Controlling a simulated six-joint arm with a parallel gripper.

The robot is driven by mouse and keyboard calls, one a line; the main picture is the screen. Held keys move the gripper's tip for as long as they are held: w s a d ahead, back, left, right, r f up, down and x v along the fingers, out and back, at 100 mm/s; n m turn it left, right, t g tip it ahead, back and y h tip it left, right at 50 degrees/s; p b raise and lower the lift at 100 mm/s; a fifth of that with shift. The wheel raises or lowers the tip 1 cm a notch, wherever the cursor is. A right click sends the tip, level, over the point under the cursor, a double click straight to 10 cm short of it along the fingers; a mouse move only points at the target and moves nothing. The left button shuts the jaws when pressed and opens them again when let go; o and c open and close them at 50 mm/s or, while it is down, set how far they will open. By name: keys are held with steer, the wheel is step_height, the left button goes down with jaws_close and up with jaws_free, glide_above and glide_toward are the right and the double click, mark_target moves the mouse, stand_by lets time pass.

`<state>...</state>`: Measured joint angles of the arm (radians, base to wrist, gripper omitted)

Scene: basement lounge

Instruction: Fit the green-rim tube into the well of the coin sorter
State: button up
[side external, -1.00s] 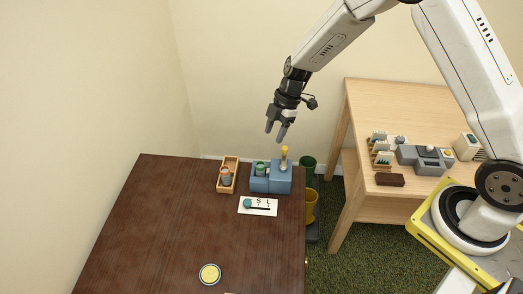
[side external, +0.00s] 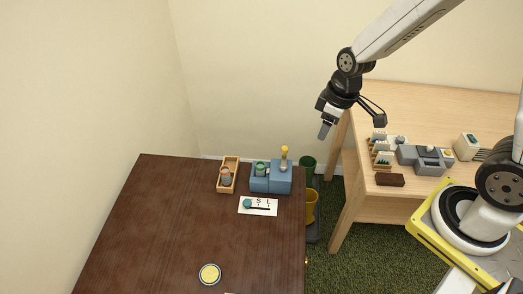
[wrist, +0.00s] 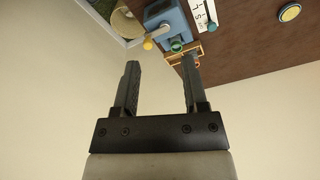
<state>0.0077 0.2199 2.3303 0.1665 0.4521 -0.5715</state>
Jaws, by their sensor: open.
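The blue coin sorter (side external: 270,180) stands on the dark brown table near its far right corner, with a yellow-knobbed lever on its right. A green-rimmed tube (side external: 261,168) stands upright in the sorter's left part; how deep it sits I cannot tell. In the wrist view the sorter (wrist: 172,18) and the green rim (wrist: 177,44) show at the top, beyond the fingers. My gripper (side external: 325,133) is up in the air to the right of the sorter, apart from everything. In the wrist view my gripper (wrist: 160,63) has its fingers apart, with nothing held between them.
A wooden tray (side external: 229,162) with an orange-and-grey item stands left of the sorter. A white card (side external: 270,207) and a yellow disc (side external: 210,274) lie on the table. A light wood table (side external: 400,103) with grey devices stands right. Green and yellow bins stand between the tables.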

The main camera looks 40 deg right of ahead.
steer(key=shift+s+d+r+m+t+h, duration=0.15)
steer(key=shift+s+r+m, duration=0.1)
steer(key=shift+s+m, duration=0.65)
steer(key=shift+s+d+r+m+t+h, duration=0.1)
steer(key=shift+s+d+r+m+t, duration=0.1)
steer(key=shift+s+m, duration=0.65)
steer(key=shift+s+d+r+m+t+h, duration=0.2)
steer(key=shift+s+m, duration=0.45)
steer(key=shift+s, duration=0.45)
